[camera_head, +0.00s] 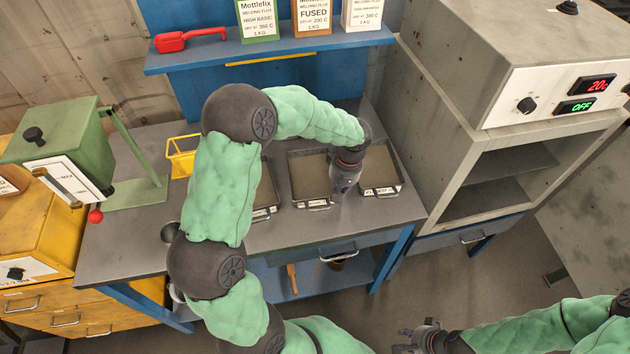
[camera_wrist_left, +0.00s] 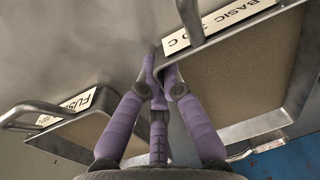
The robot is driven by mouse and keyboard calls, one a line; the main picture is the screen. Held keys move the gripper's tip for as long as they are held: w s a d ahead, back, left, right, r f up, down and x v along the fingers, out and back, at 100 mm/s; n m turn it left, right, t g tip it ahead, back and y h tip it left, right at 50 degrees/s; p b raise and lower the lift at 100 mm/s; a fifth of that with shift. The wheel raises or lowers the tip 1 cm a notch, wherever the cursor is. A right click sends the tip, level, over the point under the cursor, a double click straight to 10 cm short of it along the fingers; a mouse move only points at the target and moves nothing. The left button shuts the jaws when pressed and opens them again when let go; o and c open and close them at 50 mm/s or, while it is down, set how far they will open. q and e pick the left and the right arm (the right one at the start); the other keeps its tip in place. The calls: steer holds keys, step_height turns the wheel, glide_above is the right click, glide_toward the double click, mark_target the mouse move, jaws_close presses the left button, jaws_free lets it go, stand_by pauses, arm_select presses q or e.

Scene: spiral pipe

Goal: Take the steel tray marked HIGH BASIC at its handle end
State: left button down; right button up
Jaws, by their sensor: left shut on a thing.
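The steel tray marked BASIC (camera_head: 310,178) lies in the middle of the grey bench, filled with a brown granular layer. In the left wrist view the same tray (camera_wrist_left: 283,108) fills the upper right, its label upside down and its first word out of frame. My left gripper (camera_wrist_left: 160,72) is shut at the label and handle end of this tray; the exact contact is partly hidden by the fingers. In the head view the left gripper (camera_head: 345,182) covers the tray's front right corner. My right gripper (camera_head: 420,337) is at the bottom edge, empty, its fingers apart.
A FUSED tray (camera_wrist_left: 84,131) stands close beside; in the head view it is the right tray (camera_head: 381,172). Another tray (camera_head: 267,190) is partly behind my left arm. A grey oven (camera_head: 520,150) stands right, a green device (camera_head: 60,145) left. Flux boxes (camera_head: 311,15) stand on the blue shelf.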

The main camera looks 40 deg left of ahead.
arm_select(q)
steer(key=shift+r, duration=0.15)
steer(key=shift+r, duration=0.3)
step_height(320, 180, up, 3)
steer(key=shift+w+f+p, duration=0.1)
steer(key=shift+f+p, duration=0.1)
steer(key=shift+p, duration=0.55)
steer(key=s+d+r+p, duration=0.3)
steer(key=s+d+r, duration=0.6)
steer(key=d, duration=0.1)
steer(key=shift+s+r, duration=0.3)
steer(key=shift+s, duration=0.1)
